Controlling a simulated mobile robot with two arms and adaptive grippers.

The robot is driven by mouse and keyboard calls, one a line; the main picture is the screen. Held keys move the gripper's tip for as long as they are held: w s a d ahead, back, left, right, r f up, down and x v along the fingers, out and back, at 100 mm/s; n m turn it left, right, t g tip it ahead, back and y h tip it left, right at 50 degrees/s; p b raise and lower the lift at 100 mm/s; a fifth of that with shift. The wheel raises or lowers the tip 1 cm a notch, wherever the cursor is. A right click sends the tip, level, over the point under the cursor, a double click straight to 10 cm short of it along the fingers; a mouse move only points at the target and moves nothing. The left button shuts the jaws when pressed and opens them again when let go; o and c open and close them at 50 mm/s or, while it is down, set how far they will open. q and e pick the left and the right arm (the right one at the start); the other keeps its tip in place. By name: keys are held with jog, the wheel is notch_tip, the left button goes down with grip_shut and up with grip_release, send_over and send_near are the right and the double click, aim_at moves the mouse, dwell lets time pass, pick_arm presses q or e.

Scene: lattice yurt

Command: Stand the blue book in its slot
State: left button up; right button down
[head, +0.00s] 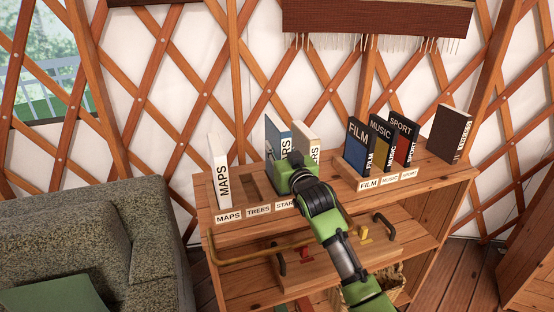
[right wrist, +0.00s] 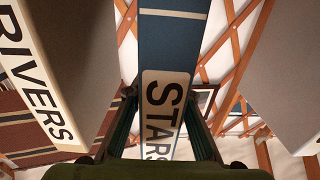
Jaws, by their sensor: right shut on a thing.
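The blue book (head: 278,132) is upright over the left wooden holder (head: 228,217), near the STARS label (head: 284,205). My right gripper (head: 284,165) is shut on it from the front. In the right wrist view the blue book (right wrist: 168,45), with STARS on its pale spine label, stands between my right gripper's fingers (right wrist: 160,95). The gripper hides the book's lower end in the head view, so I cannot tell whether it is in the slot or above it. My left gripper is not in view.
The cream RIVERS book (head: 309,143) stands close right of the blue book. The white MAPS book (head: 218,165) stands at the holder's left end; the TREES slot is empty. FILM (head: 357,148), MUSIC (head: 380,143) and SPORT (head: 401,138) books stand in another holder at right.

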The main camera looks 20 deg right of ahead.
notch_tip(320, 180, down, 3)
jog(key=shift+w+f, duration=0.1)
jog(key=shift+f, duration=0.05)
jog(key=c, duration=1.8)
grip_release()
jog(key=shift+f, duration=0.2)
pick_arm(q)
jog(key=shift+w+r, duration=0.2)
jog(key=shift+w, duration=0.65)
pick_arm(e)
jog(key=shift+o, duration=0.2)
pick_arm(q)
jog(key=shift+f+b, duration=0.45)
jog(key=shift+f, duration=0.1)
pick_arm(e)
jog(key=s, duration=1.2)
jog(key=shift+d, duration=0.2)
